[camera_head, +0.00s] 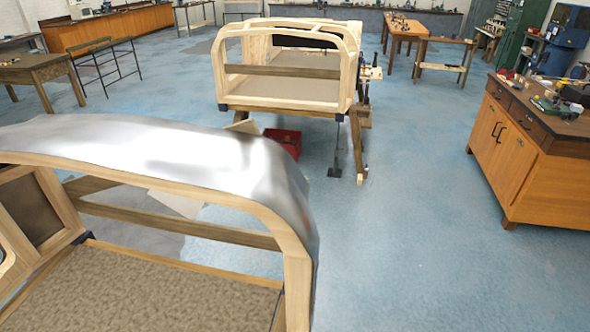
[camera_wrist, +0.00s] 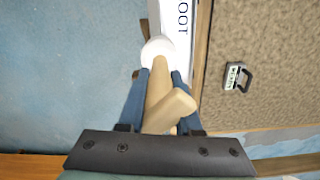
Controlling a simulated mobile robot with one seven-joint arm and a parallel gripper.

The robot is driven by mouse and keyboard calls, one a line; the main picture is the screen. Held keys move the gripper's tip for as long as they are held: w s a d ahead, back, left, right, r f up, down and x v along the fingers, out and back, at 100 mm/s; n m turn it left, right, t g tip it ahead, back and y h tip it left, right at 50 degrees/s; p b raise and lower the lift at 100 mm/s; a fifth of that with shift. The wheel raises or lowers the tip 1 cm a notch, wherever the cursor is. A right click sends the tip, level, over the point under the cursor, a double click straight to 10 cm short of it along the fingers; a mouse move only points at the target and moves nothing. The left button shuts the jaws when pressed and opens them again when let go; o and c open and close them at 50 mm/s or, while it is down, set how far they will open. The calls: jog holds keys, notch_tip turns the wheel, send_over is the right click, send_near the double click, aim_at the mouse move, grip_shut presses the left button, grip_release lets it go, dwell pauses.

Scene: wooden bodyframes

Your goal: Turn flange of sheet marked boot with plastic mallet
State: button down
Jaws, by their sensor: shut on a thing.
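In the wrist view, my gripper (camera_wrist: 160,76) has its two blue fingers shut around the tan handle (camera_wrist: 159,92) of a mallet. The mallet's round white head (camera_wrist: 158,49) is just beyond the fingertips. A pale sheet (camera_wrist: 174,22) with dark letters reading "OOT" runs upward beyond the head; the rest of its marking is out of view or hidden. The head overlaps the sheet's left edge in the picture; I cannot tell whether they touch. My gripper does not show in the head view.
Brown textured floor panel (camera_wrist: 262,60) lies right of the sheet, with a small dark handled object (camera_wrist: 238,77) on it. In the head view, a wooden bodyframe with a shiny metal sheet (camera_head: 190,150) stands close, another bodyframe (camera_head: 290,70) behind. Blue floor (camera_head: 420,240) is clear before the cabinet (camera_head: 540,165).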

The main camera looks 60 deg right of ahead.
notch_tip(320, 180, down, 7)
jog(key=b, duration=0.3)
jog(key=shift+w+b, duration=0.1)
jog(key=shift+b, duration=0.2)
jog(key=shift+r+p, duration=0.45)
jog(key=shift+r, duration=0.05)
notch_tip(320, 180, up, 8)
jog(key=p, duration=0.8)
jog(key=shift+r+p, duration=0.15)
jog(key=shift+p, duration=0.2)
jog(key=shift+r, duration=0.1)
jog(key=s+a+r+p, duration=0.2)
jog(key=s+a+p, duration=0.2)
jog(key=s, duration=0.3)
jog(key=shift+s+a+p, duration=0.35)
jog(key=shift+s, duration=0.05)
jog(key=shift+f, duration=0.1)
